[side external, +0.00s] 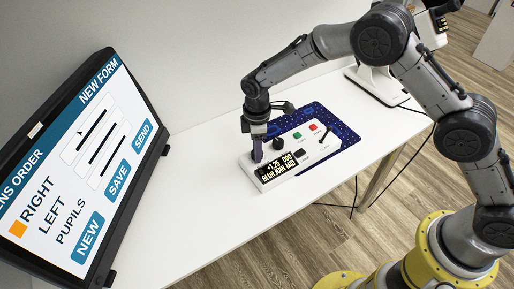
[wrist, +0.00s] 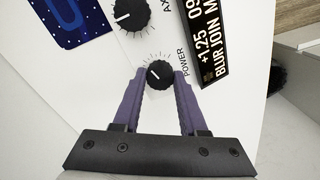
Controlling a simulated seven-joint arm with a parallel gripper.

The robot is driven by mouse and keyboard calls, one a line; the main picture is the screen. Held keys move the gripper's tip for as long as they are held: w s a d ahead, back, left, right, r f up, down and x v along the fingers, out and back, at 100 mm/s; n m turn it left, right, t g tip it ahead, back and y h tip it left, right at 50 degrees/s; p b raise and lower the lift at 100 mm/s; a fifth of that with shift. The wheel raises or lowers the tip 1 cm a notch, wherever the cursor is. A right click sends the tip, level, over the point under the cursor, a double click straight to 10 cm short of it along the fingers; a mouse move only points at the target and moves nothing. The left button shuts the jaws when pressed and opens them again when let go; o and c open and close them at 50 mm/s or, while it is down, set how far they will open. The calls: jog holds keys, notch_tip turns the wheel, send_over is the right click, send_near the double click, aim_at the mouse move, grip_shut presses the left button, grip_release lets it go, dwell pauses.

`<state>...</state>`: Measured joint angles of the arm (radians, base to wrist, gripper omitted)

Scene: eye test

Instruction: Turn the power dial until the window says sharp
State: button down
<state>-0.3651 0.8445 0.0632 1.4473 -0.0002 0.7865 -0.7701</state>
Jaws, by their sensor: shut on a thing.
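The power dial (wrist: 160,74) is a black ribbed knob with a white pointer line, on a white control box (side external: 325,150). In the wrist view it sits between the two purple fingertips of my gripper (wrist: 160,78), which is shut on it. In the side view my gripper (side external: 258,158) comes down onto the near left end of the box and hides the dial. The black window (side external: 280,170) reads +1.25 090 above BLUR JOIN MID. It also shows in the wrist view (wrist: 208,45), partly cut off.
Another black dial (wrist: 131,14), marked AX, is close beside the power dial. A large monitor (side external: 82,165) stands left. The white table's front is clear.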

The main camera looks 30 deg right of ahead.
jog(key=m, duration=0.5)
jog(key=shift+r, duration=0.1)
jog(key=shift+c, duration=2.2)
grip_release()
notch_tip(320, 180, up, 14)
